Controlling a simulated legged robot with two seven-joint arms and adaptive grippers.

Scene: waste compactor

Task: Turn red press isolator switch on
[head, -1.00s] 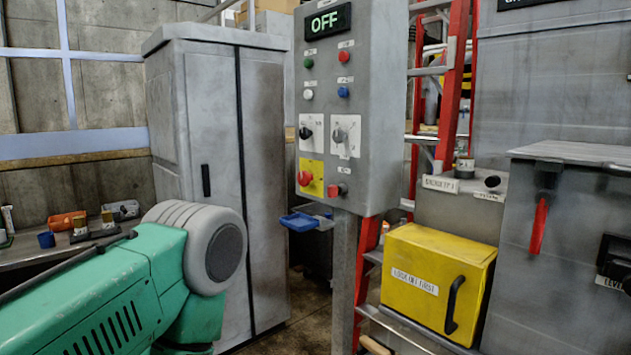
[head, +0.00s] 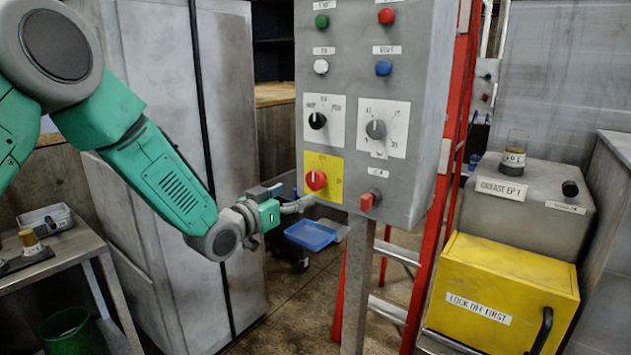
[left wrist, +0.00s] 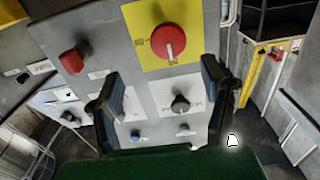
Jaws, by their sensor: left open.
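The red isolator switch (head: 316,180) is a round red knob with a white pointer line on a yellow plate, low on the grey control panel (head: 358,90). In the left wrist view the red knob (left wrist: 169,42) shows upside down, above and between my open fingers. My left gripper (head: 300,204) is just below and left of the knob in the head view, and no contact shows. It also shows in the left wrist view (left wrist: 165,85), with its two dark fingers spread and nothing between them. My right gripper is not in view.
Beside the yellow plate sits another red switch (head: 370,200). Above are a black selector (head: 317,121), a grey selector (head: 376,129) and several buttons. A blue tray (head: 310,235) is behind the gripper. A yellow box (head: 510,290) and a red ladder stand right.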

